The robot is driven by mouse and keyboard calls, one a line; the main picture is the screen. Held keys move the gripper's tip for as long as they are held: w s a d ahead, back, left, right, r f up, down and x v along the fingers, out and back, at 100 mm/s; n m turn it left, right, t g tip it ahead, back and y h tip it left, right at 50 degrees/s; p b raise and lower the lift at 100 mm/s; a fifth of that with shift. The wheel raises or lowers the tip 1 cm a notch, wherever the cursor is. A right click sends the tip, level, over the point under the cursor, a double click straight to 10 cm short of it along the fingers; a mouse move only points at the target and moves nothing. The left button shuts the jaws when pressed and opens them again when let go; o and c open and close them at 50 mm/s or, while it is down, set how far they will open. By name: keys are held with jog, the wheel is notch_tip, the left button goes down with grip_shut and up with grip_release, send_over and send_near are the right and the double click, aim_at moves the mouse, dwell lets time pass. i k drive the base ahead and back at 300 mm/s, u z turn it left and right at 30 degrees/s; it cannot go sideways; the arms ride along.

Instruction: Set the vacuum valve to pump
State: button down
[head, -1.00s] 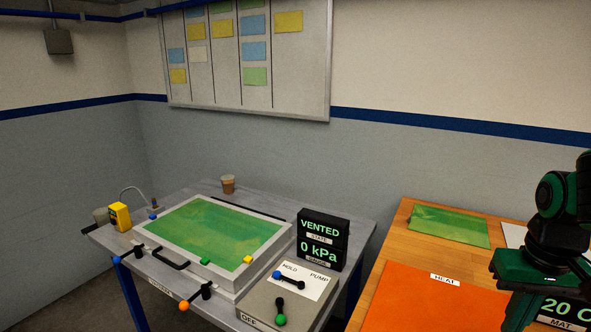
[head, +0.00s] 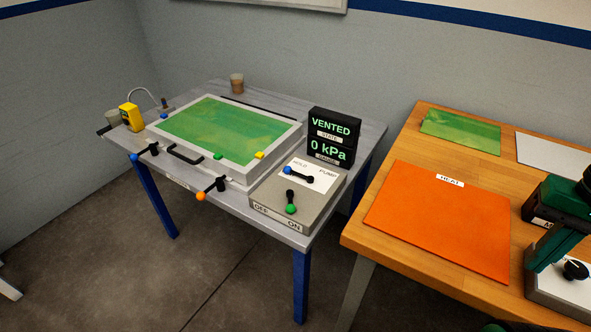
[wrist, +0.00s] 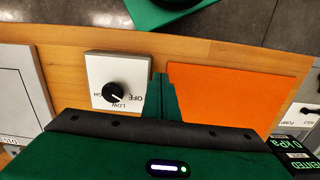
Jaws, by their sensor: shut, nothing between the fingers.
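The vacuum valve is a black lever with a blue knob (head: 298,174) on a white plate marked HOLD and PUMP, on top of a grey control box (head: 262,203). Its blue end points left, toward the HOLD side. The display (head: 333,138) behind it reads VENTED and 0 kPa. The box's plate also shows at the right edge of the wrist view (wrist: 304,117). My gripper (wrist: 163,80) is shut and empty above the wooden table, between a dial and the orange mat, well right of the valve.
A green-knobbed lever (head: 290,203) marked OFF and ON stands near the valve. The wooden table holds an orange HEAT mat (head: 438,217) and a dial box (wrist: 118,80). A floor gap separates the tables.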

aim_at(287, 170)
jog(key=u, duration=0.35)
jog(key=k, duration=1.05)
jog(key=u, duration=1)
jog(key=i, duration=1.05)
jog(key=z, duration=0.8)
jog(key=i, duration=0.5)
jog(key=z, duration=0.35)
